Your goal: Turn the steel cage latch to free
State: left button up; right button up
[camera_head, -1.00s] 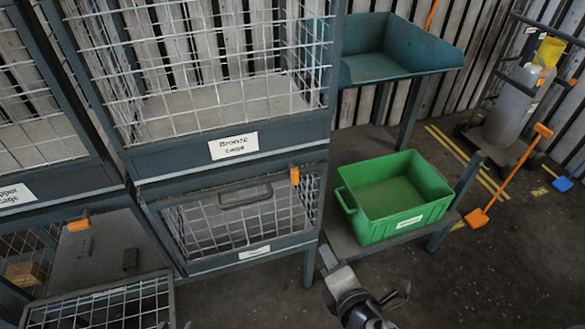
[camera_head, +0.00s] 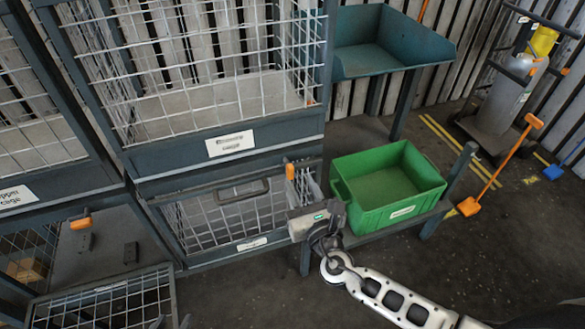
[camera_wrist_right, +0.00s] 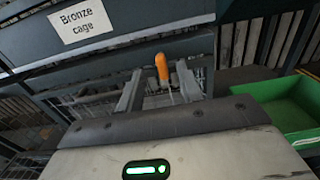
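The orange latch (camera_head: 289,171) stands upright at the top right of the lower cage door (camera_head: 225,208). The small label on this door is too blurred to read. The latch (camera_wrist_right: 162,67) also shows in the right wrist view, ahead of and between the fingers. My right gripper (camera_wrist_right: 158,88) is open, its two grey fingers on either side of the latch; I cannot tell whether they touch it. In the head view my right gripper (camera_head: 306,212) is just below and right of the latch.
The Bronze cage (camera_head: 225,145) stands directly above. A green bin (camera_head: 388,185) sits on a low shelf close to the right of my right gripper. Another orange latch (camera_head: 80,223) and an open mesh door (camera_head: 105,300) are at the lower left.

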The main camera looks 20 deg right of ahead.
aim_at(291, 169)
jog(key=w, duration=0.6)
jog(key=shift+a, duration=0.1)
jog(key=shift+s, duration=0.1)
grip_shut()
